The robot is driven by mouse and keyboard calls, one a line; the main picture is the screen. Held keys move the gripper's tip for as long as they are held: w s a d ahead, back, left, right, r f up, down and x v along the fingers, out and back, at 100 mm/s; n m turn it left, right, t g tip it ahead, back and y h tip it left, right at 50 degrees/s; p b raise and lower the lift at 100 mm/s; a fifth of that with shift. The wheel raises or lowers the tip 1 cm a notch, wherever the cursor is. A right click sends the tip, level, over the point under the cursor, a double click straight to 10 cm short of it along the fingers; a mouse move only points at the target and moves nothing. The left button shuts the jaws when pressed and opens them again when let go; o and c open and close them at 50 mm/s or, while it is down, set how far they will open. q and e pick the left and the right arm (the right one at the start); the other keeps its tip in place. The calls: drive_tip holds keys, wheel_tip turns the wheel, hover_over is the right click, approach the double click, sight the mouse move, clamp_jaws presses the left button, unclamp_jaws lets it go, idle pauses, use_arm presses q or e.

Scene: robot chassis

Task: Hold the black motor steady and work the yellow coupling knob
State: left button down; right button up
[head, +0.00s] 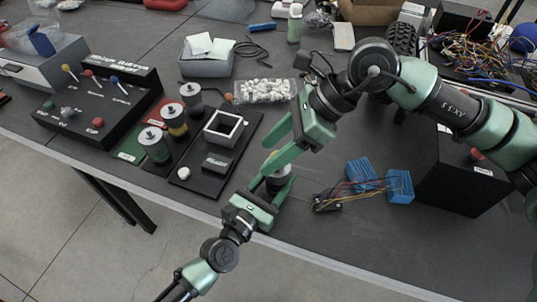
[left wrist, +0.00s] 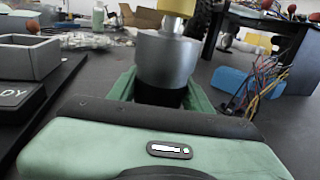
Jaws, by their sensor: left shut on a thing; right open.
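The motor (head: 279,180) stands upright near the front edge of the table. In the left wrist view it shows a black lower body (left wrist: 158,94) and a wide silver upper part (left wrist: 167,60). The yellow coupling knob (left wrist: 178,7) sits on top, cut off by the frame's upper edge. My left gripper (head: 272,184) is shut on the motor's lower body, one green finger on each side. My right gripper (head: 271,155) is open, its fingers close to the motor's top in the head view. They partly hide the knob, and contact cannot be told.
Several capped cylinders stand left of the motor, including a green-banded one (head: 153,146). A black fixture with a square box (head: 224,128) is beside them. Blue blocks with wires (head: 362,172) lie to the right, before a black box (head: 460,178). A packet of white pieces (head: 264,91) lies behind.

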drive_tip(key=s+a+g+y, duration=0.1)
drive_tip(key=s+a+y, duration=0.1)
drive_tip(key=a+y, duration=0.1)
drive_tip(key=m+t+y, duration=0.5)
drive_tip(key=m+t, duration=0.1)
drive_tip(key=t, duration=0.6)
approach(271, 154)
drive_tip(key=x, duration=0.7)
drive_tip(key=f+x, duration=0.1)
drive_tip(key=x, duration=0.3)
drive_tip(key=shift+w+a, duration=0.1)
drive_tip(key=shift+w, duration=0.3)
clamp_jaws()
